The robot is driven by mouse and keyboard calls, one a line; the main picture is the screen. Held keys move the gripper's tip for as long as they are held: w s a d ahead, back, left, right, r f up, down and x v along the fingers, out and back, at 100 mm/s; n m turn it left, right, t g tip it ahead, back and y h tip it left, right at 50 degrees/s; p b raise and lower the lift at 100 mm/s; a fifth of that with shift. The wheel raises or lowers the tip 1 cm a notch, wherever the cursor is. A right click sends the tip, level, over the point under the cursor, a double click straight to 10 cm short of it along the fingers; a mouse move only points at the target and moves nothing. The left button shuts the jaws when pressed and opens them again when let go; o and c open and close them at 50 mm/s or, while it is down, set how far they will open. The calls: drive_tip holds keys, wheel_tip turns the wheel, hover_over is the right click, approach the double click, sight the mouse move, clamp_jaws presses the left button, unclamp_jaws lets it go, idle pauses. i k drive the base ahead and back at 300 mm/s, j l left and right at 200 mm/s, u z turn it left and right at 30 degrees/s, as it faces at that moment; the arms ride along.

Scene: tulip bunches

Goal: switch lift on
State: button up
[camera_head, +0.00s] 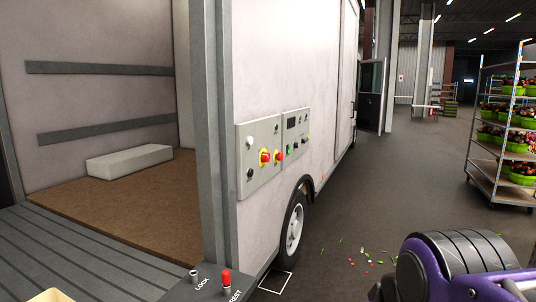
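Two grey control panels are mounted on the truck's side wall. The switch labels are too small to read. A purple and black part of my arm shows at lower right; my gripper is not in view.
The ribbed lift platform (75,262) and open cargo bay (112,205) with a white block (130,160) lie left. A truck wheel (293,222) stands below the panels. Petals litter the floor.

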sight(266, 156)
drive_tip(key=i+l, duration=0.25)
drive_tip(key=i, duration=0.2)
drive_tip(key=i+l, duration=0.3)
drive_tip(key=i, duration=0.15)
